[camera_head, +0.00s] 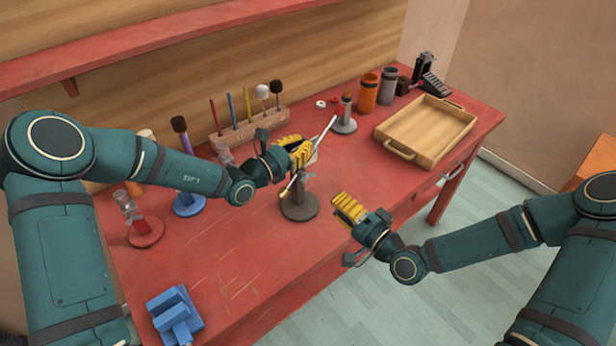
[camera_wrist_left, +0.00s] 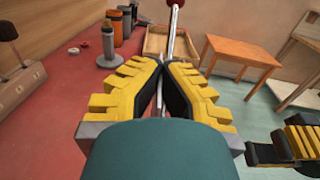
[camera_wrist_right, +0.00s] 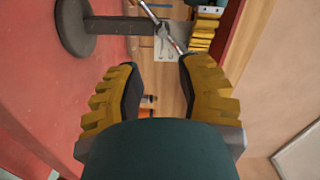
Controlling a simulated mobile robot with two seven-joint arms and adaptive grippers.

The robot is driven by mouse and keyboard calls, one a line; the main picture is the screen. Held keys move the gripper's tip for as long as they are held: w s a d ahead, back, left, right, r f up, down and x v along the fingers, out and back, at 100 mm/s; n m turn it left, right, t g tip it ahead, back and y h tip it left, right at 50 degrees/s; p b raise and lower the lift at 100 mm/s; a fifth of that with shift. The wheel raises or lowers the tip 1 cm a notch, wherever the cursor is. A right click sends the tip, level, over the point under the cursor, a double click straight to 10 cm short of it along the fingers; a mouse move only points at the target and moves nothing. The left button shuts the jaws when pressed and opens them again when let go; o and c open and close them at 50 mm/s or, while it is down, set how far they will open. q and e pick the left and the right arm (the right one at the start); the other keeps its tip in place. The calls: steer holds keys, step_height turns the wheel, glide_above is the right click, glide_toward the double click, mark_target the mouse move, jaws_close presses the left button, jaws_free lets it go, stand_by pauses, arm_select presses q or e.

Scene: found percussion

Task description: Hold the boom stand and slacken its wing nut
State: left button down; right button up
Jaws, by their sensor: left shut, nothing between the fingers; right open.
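The boom stand has a dark round base (camera_head: 299,210) and a short post near the table's front edge. Its thin pale boom rod (camera_head: 325,132) slants up to the right, and it also shows in the left wrist view (camera_wrist_left: 172,28). My left gripper (camera_head: 306,152) is shut at the upper part of the stand, beside the rod, with nothing clearly held. It hides much of the stand's top. My right gripper (camera_head: 345,208) is open and empty, right of the stand and apart from it. In the right wrist view the post (camera_wrist_right: 120,26) lies beyond the fingertips.
A wooden tray (camera_head: 440,118) stands at the back right, near orange (camera_head: 367,93) and grey (camera_head: 388,86) cups. A rack (camera_head: 228,138) of mallets is at the back. Blue (camera_head: 188,205) and red (camera_head: 146,234) stands and a blue block (camera_head: 174,312) are left. Front-centre table is clear.

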mark_target(308, 177)
steer(key=w+a, duration=0.2)
steer(key=w, duration=0.1)
steer(key=w+a+m, duration=0.1)
steer(key=w+a, duration=0.2)
steer(key=w+a+m, duration=0.1)
steer(key=w+a, duration=0.1)
steer(key=w, duration=0.1)
steer(key=shift+w+a+r, duration=0.2)
stand_by(0.3)
jaws_close()
